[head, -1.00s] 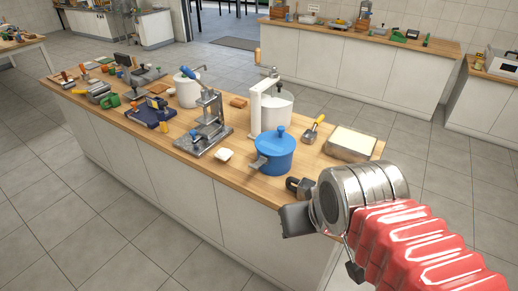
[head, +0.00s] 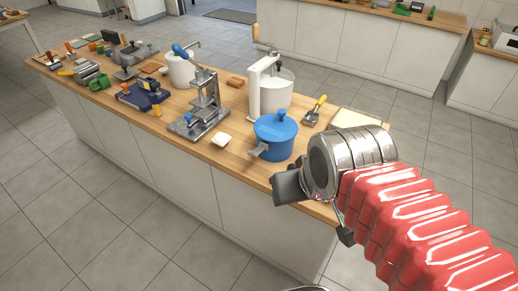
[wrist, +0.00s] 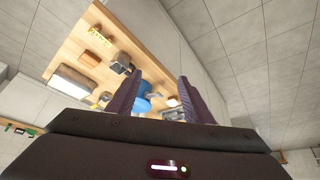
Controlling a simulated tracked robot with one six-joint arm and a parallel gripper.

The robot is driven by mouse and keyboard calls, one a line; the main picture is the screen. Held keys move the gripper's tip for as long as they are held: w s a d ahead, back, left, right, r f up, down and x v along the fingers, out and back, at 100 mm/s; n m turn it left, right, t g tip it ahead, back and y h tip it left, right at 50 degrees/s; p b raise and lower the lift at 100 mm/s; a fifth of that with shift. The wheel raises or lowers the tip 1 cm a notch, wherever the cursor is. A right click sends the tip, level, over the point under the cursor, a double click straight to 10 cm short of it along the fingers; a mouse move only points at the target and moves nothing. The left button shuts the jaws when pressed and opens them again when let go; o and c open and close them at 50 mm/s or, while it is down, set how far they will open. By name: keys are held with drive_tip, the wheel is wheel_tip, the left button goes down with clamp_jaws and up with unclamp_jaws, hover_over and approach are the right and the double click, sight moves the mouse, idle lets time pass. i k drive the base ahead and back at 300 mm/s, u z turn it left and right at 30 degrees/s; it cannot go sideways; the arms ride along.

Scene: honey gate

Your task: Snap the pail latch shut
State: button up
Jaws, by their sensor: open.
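The blue pail (head: 276,143) with its blue lid and knob stands upright near the front edge of the wooden counter. A grey latch tab (head: 257,150) sticks out from its left side; I cannot tell how far it is closed. My gripper (head: 288,187) is just in front of and below the pail in the head view, apart from it. In the wrist view, my gripper (wrist: 159,75) has its two dark fingers spread with nothing held. The blue pail (wrist: 144,88) shows beyond them, partly hidden by the left finger.
A white stand (head: 254,88) with a white bucket is behind the pail. A metal press (head: 203,110) and a pale block (head: 220,140) are to its left. A yellow-handled scoop (head: 315,110) and a tray (head: 352,118) are to its right. The floor in front is clear.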

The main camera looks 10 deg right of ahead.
sight(255, 153)
drive_tip(key=z, duration=0.05)
drive_tip(key=k, duration=0.5)
drive_tip(key=u, duration=0.95)
drive_tip(key=i, duration=0.75)
drive_tip(key=z, duration=0.05)
